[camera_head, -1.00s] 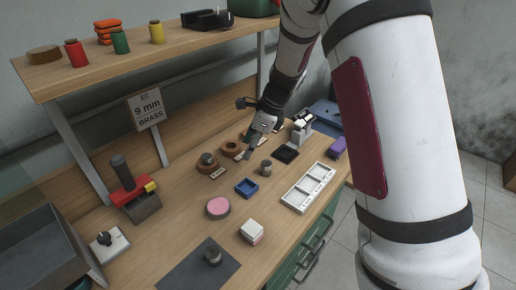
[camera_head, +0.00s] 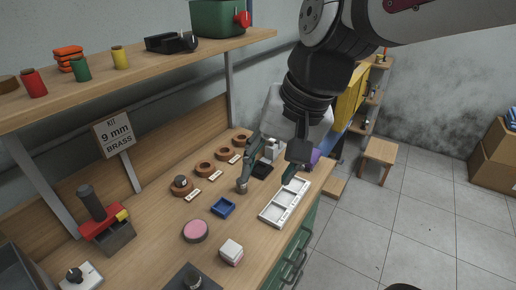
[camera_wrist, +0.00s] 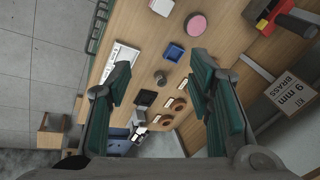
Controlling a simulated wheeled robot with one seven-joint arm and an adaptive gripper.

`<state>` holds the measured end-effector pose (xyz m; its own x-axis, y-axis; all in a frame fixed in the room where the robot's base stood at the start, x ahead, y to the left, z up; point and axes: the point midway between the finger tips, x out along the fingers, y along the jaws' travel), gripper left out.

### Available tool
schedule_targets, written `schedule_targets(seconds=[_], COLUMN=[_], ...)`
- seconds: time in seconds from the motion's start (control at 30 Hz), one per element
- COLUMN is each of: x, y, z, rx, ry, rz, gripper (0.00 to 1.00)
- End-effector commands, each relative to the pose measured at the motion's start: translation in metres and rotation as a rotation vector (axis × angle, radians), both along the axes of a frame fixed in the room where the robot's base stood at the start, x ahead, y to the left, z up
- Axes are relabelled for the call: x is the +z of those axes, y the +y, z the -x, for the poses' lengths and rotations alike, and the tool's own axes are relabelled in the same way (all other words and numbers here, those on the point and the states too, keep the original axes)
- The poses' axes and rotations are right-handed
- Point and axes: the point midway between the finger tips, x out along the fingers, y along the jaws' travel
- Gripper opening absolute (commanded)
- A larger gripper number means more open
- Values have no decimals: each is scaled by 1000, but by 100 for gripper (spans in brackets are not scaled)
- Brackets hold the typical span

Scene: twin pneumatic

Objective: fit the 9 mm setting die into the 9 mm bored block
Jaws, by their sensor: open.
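A row of round brown blocks with holes (camera_head: 204,168) stands along the back of the bench, each with a small label too small to read. The nearest block (camera_head: 181,188) has a metal piece on it. A short grey metal cylinder (camera_head: 242,186) stands upright on the bench in front of the row; it also shows in the wrist view (camera_wrist: 160,77), between the lines of the two fingers. I cannot tell which piece is the 9 mm die or which block is the 9 mm one. My gripper (camera_head: 270,177) is open and empty above the bench, its left finger appearing close to the cylinder.
A blue tray (camera_head: 222,207), a white divided tray (camera_head: 262,214), a pink disc (camera_head: 195,230) and a white block (camera_head: 231,247) lie nearby. A black pad (camera_head: 262,169) is beyond the cylinder.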

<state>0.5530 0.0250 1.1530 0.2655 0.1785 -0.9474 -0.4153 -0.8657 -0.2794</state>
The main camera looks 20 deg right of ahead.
Motion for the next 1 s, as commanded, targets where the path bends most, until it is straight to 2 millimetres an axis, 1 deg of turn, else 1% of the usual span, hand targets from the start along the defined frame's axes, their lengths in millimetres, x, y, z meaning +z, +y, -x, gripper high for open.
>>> schedule_targets(seconds=[0.03, 0.1, 0.2, 0.33, 0.47, 1.0], x=[3, 3, 2, -1, -2, -2], y=[-4, -11, -19, -26, -29, -28], z=[18, 38, 60, 76, 82, 82], rx=[75, 176, 292, 381, 414, 414], ry=[-39, -71, -108, -130, -135, -135], rz=[53, 129, 223, 301, 330, 330], gripper=[47, 47, 47, 47, 47, 47])
